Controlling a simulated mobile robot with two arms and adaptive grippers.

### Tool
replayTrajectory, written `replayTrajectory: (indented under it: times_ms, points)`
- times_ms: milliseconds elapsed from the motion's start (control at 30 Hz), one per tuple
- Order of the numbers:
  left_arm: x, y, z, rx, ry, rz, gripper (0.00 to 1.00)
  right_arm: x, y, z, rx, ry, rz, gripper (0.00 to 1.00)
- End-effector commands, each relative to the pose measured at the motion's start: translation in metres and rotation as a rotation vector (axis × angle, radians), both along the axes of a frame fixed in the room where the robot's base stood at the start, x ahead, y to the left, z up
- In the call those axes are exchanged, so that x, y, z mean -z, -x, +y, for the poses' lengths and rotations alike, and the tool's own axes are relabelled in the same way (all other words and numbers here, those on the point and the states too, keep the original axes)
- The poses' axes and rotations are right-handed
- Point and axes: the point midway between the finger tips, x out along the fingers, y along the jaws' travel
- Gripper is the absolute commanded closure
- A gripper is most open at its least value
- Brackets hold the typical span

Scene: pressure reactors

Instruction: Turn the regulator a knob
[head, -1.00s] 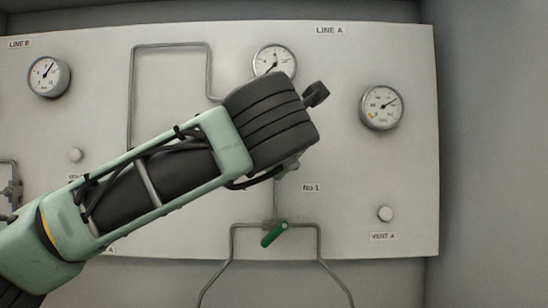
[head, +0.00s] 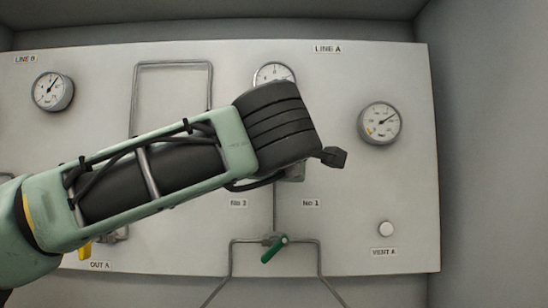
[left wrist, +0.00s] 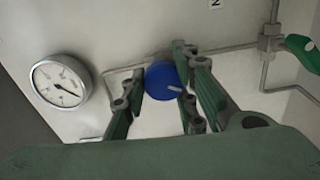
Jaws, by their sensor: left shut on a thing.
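The regulator A knob (left wrist: 161,84) is round and blue with a pale mark on its face, in the middle of the left wrist view. My right gripper is in neither view.
The grey panel carries a LINE A label (head: 327,48), a right gauge (head: 379,123), a gauge partly behind my wrist (head: 272,73) and a left gauge (head: 52,91).

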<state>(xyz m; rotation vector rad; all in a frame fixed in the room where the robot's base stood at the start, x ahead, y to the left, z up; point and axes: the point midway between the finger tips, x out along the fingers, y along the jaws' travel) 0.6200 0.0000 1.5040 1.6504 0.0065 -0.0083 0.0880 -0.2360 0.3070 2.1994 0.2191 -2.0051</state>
Motion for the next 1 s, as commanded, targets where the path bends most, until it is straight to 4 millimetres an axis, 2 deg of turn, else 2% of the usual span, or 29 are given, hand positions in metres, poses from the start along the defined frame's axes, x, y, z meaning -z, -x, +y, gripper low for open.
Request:
replayTrajectory:
  times_ms: [33,700,1000]
  points:
    - [-0.013,0.002,0.003,-0.003,-0.038,-0.024,0.99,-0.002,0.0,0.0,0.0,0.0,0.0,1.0]
    - [-0.011,0.002,-0.002,-0.002,-0.669,-0.023,0.99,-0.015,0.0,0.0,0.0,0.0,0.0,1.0]
    - [-0.01,0.002,-0.004,-0.002,-0.888,-0.024,0.99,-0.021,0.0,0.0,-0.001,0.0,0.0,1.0]
